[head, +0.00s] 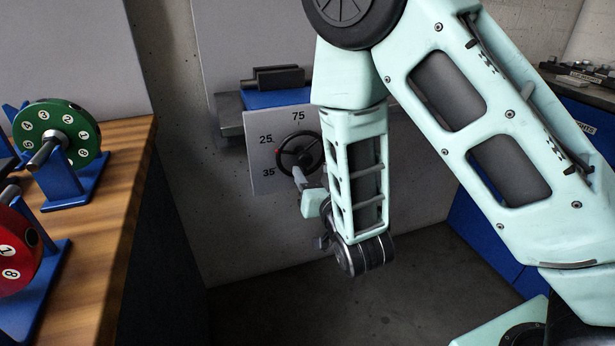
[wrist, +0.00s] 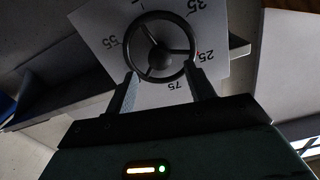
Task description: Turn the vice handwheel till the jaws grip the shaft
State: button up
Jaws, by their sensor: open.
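The vice handwheel (head: 301,153) is a dark three-spoked wheel in front of a white dial plate (head: 262,181) marked 25, 75 and 35. In the wrist view the handwheel (wrist: 161,56) is near the top centre, and a small red mark shows at its rim beside the 25. The vice has a blue body (head: 277,98) and dark jaws (head: 280,77). Contact cannot be told. My arm partly hides the gripper in the head view.
A wooden bench (head: 133,190) on the left carries a green numbered rotor (head: 85,124) and a red one (head: 20,262) on blue stands. Blue cabinets (head: 484,232) stand at the right, with metal parts on top at the back. The floor below the vice is clear.

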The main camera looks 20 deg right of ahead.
aim_at(307, 162)
jog(key=shift+w+f+b, duration=0.15)
jog(key=shift+w+b, duration=0.9)
jog(key=shift+b, duration=1.4)
jog(key=shift+w+r, duration=0.2)
jog(key=shift+w, duration=1.3)
jog(key=c, duration=1)
jog(key=shift+d+f+m+b, duration=0.1)
jog(key=shift+f+m+b, duration=0.1)
jog(key=shift+m+b, duration=0.6)
jog(key=shift+r+m+b, duration=0.15)
jog(key=shift+m+b, duration=0.25)
jog(key=shift+m, duration=0.3)
